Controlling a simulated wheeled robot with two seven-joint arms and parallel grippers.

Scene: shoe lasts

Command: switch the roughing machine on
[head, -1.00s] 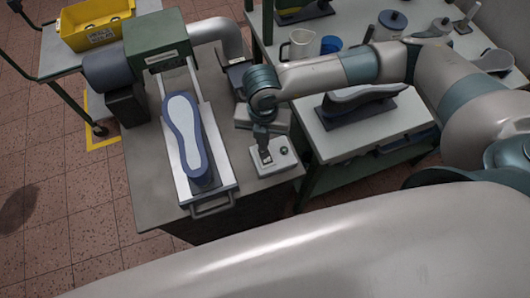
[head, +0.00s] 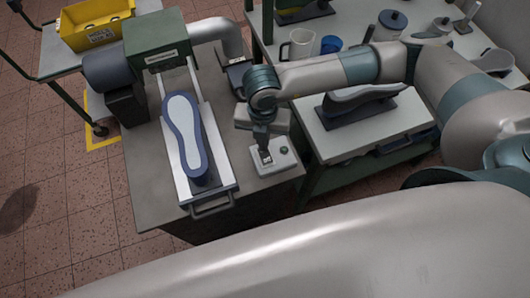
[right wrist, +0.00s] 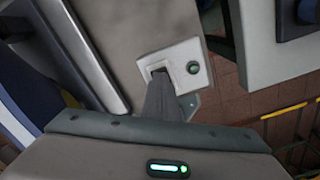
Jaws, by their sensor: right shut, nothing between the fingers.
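The roughing machine (head: 152,52) stands on a grey bench at the left, with a green housing and a dark motor. A last with a blue edge and pale sole (head: 182,132) lies on its sliding carriage. A small white switch box (head: 284,160) with a rocker and a dark round knob or lamp sits at the bench's front right corner; it also shows in the right wrist view (right wrist: 182,55). My right gripper (head: 264,152) is shut and empty, pointing down with its tips at the rocker. The tips hide part of the rocker. My left gripper is not in view.
The carriage handle (head: 212,205) sticks out at the bench front. A dark last on a stand (head: 358,104) is on the white table to the right, with a jug (head: 298,45) and a blue cup behind. A yellow bin (head: 97,24) stands at the far left.

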